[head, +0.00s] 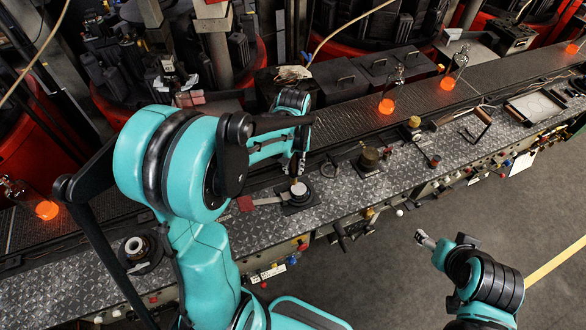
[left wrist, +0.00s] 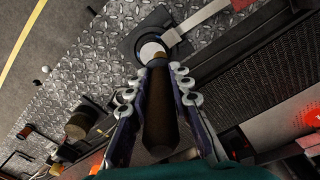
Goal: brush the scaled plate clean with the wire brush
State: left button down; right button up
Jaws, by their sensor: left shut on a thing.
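My left gripper (head: 298,172) is shut on the brown handle of the wire brush (left wrist: 160,115), which points away from the wrist camera. In the head view, the lower end of the brush (head: 298,188) is at the plate. The plate (head: 289,208) is a dark square with a pale round disc on it; it also shows in the left wrist view (left wrist: 127,46). The brush end overlaps the disc; I cannot tell whether they touch. The bristles are hidden. My right gripper (head: 425,240) is over the floor, away from the bench; its jaw opening is too small to judge.
Glowing orange bottles (head: 388,100) stand along the conveyor (head: 345,117) behind. The floor in front is clear.

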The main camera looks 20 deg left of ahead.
aim_at(294, 160)
pick_arm(q)
jog(key=shift+r+p, duration=0.85)
jog(key=shift+r, duration=0.7)
jog(key=shift+f, duration=0.1)
